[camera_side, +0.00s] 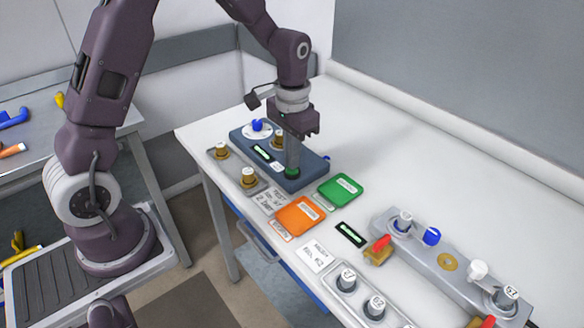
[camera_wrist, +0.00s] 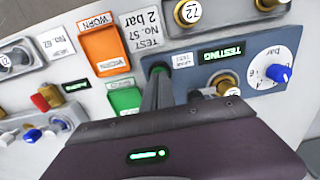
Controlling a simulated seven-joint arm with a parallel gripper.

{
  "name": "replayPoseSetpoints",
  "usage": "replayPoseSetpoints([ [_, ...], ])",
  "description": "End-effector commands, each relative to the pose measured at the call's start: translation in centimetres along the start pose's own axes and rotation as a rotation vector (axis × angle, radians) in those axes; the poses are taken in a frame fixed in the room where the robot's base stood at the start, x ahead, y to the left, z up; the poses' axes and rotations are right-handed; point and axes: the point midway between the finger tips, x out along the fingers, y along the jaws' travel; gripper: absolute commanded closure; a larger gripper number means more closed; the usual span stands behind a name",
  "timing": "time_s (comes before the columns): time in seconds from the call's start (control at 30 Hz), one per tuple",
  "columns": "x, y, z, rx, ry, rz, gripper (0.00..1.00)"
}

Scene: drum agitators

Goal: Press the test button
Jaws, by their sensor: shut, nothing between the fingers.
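The blue-grey test unit (camera_side: 312,166) stands on the white bench, and it also shows in the wrist view (camera_wrist: 205,72). Its green-rimmed button (camera_side: 293,173) is at the end nearest the green tray. My gripper (camera_side: 291,166) is shut and empty, pointing down with its fingertips on the button or right above it; contact is hard to tell. In the wrist view the fingertips (camera_wrist: 158,78) cover most of the button. The unit's lit display (camera_wrist: 222,53) reads TESTING, upside down. A dial with a blue knob (camera_wrist: 278,73) sits at its other end.
An orange tray (camera_side: 301,215) marked WORN and a green tray (camera_side: 340,189) lie close by. A card (camera_wrist: 150,30) reads TEST No. 57, 2 bar. Brass fittings (camera_side: 248,178) stand beside the unit. A grey rack (camera_side: 462,272) stands at right. The rear bench is clear.

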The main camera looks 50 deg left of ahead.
Motion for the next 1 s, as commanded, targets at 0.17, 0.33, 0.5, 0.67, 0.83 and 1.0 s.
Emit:
replayPoseSetpoints([
  [0.17, -2.1, 0.0, -0.1, 0.000, 0.003, 0.000, 1.00],
  [0.33, -4.2, 0.0, -0.1, 0.000, 0.003, 0.000, 1.00],
  [0.5, -5.6, 0.0, 0.0, 0.000, 0.001, 0.000, 1.00],
  [0.67, -5.9, 0.0, 0.0, 0.000, 0.001, 0.000, 1.00],
  [0.83, -6.3, 0.1, 0.2, 0.000, 0.008, -0.001, 1.00],
  [1.0, -12.9, 1.7, 5.2, 0.003, 0.138, -0.009, 1.00],
])
